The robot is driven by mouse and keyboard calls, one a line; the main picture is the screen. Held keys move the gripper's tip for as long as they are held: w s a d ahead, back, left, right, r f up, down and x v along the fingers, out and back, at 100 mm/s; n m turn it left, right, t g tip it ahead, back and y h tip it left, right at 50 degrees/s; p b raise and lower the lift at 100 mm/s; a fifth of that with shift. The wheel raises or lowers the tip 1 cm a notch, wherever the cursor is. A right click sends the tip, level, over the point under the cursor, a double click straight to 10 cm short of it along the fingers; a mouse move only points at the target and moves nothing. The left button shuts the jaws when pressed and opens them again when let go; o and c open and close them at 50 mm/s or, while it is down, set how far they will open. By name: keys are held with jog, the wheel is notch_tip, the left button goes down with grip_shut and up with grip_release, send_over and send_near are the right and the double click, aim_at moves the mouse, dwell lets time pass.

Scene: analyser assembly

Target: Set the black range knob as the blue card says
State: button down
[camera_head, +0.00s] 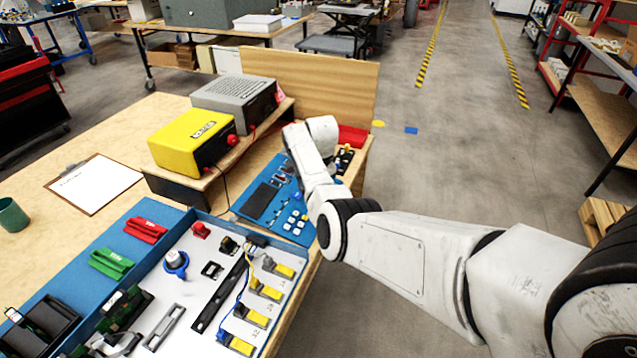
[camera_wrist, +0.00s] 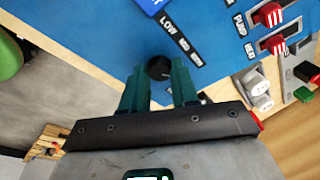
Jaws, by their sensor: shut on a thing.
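In the wrist view, the black range knob (camera_wrist: 158,68) sits on the blue panel (camera_wrist: 100,35), between the two teal fingers of my gripper (camera_wrist: 160,78). The fingers are shut on its sides. The labels LOW, MID and one more, apparently HIGH, run in an arc to its upper right. I cannot make out the knob's pointer. A brighter blue piece (camera_wrist: 149,4), perhaps the blue card, is cut off at the top edge; its writing is unreadable. In the head view, the blue panel (camera_head: 250,178) shows beside my arm, which hides the knob and my gripper.
In the head view, a yellow box (camera_head: 190,140) and a grey box (camera_head: 235,97) stand on a shelf behind the panel. A tray (camera_head: 190,270) of parts is in front.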

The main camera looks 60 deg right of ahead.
jog(key=c, duration=0.9)
grip_release()
jog(key=shift+o, duration=0.2)
notch_tip(320, 180, up, 11)
jog(key=s+a, duration=0.1)
jog(key=shift+s+a+f, duration=0.15)
jog(key=shift+a+f, duration=0.05)
jog(key=shift+a, duration=0.1)
